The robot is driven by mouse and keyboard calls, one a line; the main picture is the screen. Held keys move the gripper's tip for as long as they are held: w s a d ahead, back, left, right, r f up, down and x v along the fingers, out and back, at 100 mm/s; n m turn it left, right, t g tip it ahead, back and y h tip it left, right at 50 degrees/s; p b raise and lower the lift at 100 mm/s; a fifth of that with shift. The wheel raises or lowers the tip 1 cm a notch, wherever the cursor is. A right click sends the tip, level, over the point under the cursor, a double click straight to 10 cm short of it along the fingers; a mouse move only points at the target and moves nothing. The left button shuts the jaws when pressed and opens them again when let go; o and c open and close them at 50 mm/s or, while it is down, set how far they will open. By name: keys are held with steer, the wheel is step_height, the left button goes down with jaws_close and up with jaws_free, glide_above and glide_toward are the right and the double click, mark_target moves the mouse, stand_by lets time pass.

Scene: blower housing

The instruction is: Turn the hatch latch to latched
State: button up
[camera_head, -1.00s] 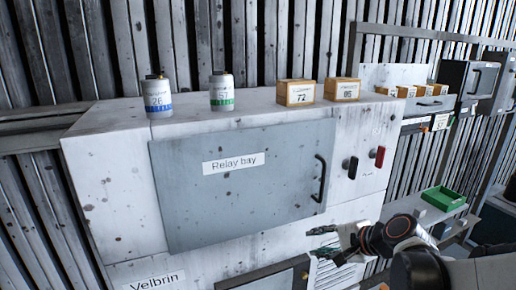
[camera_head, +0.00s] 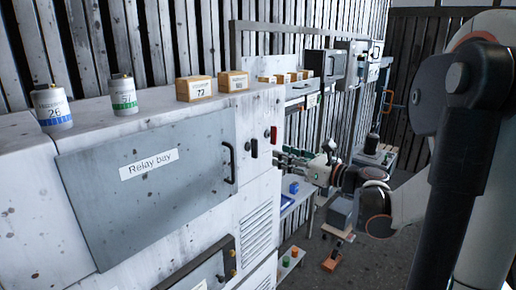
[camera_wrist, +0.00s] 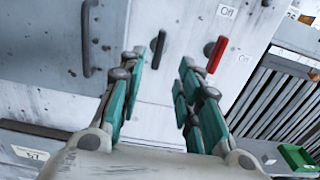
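The grey hatch (camera_head: 150,190) labelled "Relay bay" is closed flush on the white cabinet. It has a black bar handle (camera_head: 230,163) on its right side. To the right of it are a black lever (camera_head: 254,148) and a red lever (camera_head: 274,134); which is the latch I cannot tell. In the wrist view, the black lever (camera_wrist: 158,48) and the red lever (camera_wrist: 216,55) stand roughly upright, slightly tilted. My gripper (camera_wrist: 163,62) is open and empty, its fingers pointing towards the levers without visibly holding either. In the head view my gripper (camera_head: 284,162) is just right of and below them.
Two cans (camera_head: 51,106) and two small boxes (camera_head: 194,88) stand on the cabinet top. The hatch handle (camera_wrist: 88,40) is left of my fingers in the wrist view. Shelves with a green bin (camera_wrist: 298,158) lie to the right. A vent (camera_head: 257,230) is below the levers.

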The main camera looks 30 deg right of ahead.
mark_target(257, 147)
steer(key=p+x, duration=0.1)
steer(key=x, duration=0.9)
steer(key=shift+w+f, duration=0.1)
steer(key=shift+w, duration=0.1)
jaws_close()
